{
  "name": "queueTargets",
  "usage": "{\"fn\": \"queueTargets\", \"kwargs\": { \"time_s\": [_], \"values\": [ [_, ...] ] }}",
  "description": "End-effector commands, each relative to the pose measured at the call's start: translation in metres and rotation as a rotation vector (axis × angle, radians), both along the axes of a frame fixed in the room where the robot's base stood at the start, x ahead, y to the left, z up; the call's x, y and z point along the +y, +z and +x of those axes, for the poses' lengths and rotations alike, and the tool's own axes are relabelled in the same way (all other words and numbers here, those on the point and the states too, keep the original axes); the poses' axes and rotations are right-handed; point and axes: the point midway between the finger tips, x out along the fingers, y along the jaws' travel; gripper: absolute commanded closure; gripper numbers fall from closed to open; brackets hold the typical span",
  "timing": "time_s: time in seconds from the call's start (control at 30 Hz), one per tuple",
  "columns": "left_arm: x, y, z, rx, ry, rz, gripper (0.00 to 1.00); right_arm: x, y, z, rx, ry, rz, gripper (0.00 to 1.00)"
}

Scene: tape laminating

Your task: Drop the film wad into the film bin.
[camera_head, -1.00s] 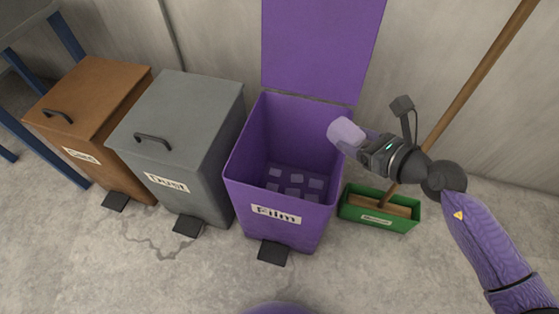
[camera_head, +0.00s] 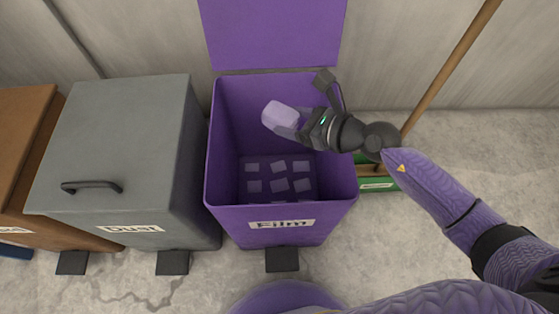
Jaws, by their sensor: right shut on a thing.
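The film wad (camera_head: 279,115) is a pale lilac lump. My right gripper (camera_head: 294,124) is shut on it and holds it over the opening of the film bin (camera_head: 281,218). The film bin is purple, with its lid (camera_head: 272,35) raised against the wall and a "Film" label on its front. Several pale pieces lie on the bin's floor. My right arm reaches in from the right, across the bin's right rim. My left gripper is not in view.
A closed grey dust bin (camera_head: 120,150) stands left of the film bin, and a closed brown bin (camera_head: 22,155) stands farther left. A green box (camera_head: 378,184) with a wooden broom handle (camera_head: 452,65) is at the right. Black pedals (camera_head: 282,259) stick out in front.

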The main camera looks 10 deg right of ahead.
Motion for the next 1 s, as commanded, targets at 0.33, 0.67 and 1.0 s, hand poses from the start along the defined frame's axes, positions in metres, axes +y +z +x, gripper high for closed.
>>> {"fn": "queueTargets", "kwargs": {
  "time_s": [0.33, 0.67, 1.0],
  "values": [
    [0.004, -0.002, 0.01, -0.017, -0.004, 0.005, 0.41, 0.0, 0.001, 0.0, -0.002, -0.001, 0.0, 0.06],
    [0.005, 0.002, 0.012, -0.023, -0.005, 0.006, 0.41, -0.007, 0.006, -0.006, 0.0, -0.002, -0.001, 0.0],
    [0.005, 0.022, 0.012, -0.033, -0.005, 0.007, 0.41, -0.056, 0.036, -0.06, 0.001, -0.001, -0.002, 0.0]
  ]
}}
